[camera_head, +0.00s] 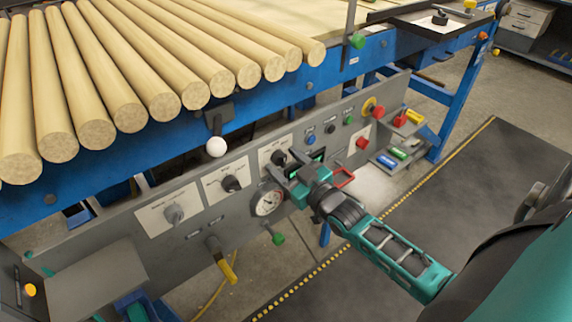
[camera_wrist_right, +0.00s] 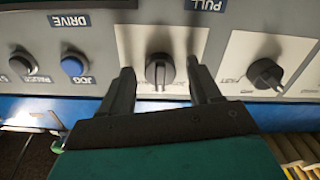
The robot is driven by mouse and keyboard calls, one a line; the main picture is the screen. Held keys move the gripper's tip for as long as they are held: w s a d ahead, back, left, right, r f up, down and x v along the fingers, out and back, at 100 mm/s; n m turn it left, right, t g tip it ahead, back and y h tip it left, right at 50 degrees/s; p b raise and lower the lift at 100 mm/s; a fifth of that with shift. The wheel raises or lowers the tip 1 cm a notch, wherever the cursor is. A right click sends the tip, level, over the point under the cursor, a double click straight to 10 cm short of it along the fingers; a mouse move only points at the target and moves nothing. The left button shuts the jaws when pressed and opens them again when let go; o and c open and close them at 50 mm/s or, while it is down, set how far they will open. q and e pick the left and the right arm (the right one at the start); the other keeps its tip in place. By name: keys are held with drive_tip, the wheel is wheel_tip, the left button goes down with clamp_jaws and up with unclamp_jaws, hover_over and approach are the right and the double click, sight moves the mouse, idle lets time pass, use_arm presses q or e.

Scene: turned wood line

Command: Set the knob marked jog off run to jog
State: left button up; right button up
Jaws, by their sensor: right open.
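A black knob (camera_wrist_right: 160,72) on a white plate sits between the two open fingers of my right gripper (camera_wrist_right: 161,84) in the right wrist view. There is a visible gap on each side of the knob. In the head view the knob (camera_head: 279,158) shows just beyond my right gripper (camera_head: 288,171), at the middle of the grey panel (camera_head: 130,238). The lettering on its plate is too small or hidden to read, so I cannot tell its setting. My left gripper is out of view.
Another black knob (camera_head: 231,184) and a grey knob (camera_head: 174,214) are to the left. A blue JOG button (camera_wrist_right: 73,66) is beside the plate. Wooden rods (camera_head: 130,80) lie above.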

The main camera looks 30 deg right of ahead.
drive_tip(key=shift+c, duration=0.2)
drive_tip(key=c, duration=1)
use_arm(q)
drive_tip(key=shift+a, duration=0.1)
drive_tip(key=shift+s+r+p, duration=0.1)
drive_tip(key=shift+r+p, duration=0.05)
drive_tip(key=shift+p, duration=0.15)
use_arm(e)
drive_tip(key=shift+n, duration=0.4)
drive_tip(key=shift+r+n+p, duration=0.1)
drive_tip(key=shift+n+p, duration=0.3)
drive_tip(key=shift+n, duration=0.1)
drive_tip(key=shift+n+p, duration=0.35)
drive_tip(key=shift+n, duration=0.55)
drive_tip(key=shift+n+p, duration=0.3)
drive_tip(key=shift+n, duration=0.5)
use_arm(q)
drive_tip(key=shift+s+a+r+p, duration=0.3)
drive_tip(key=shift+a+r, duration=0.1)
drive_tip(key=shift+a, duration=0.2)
use_arm(e)
drive_tip(key=shift+n, duration=1.9)
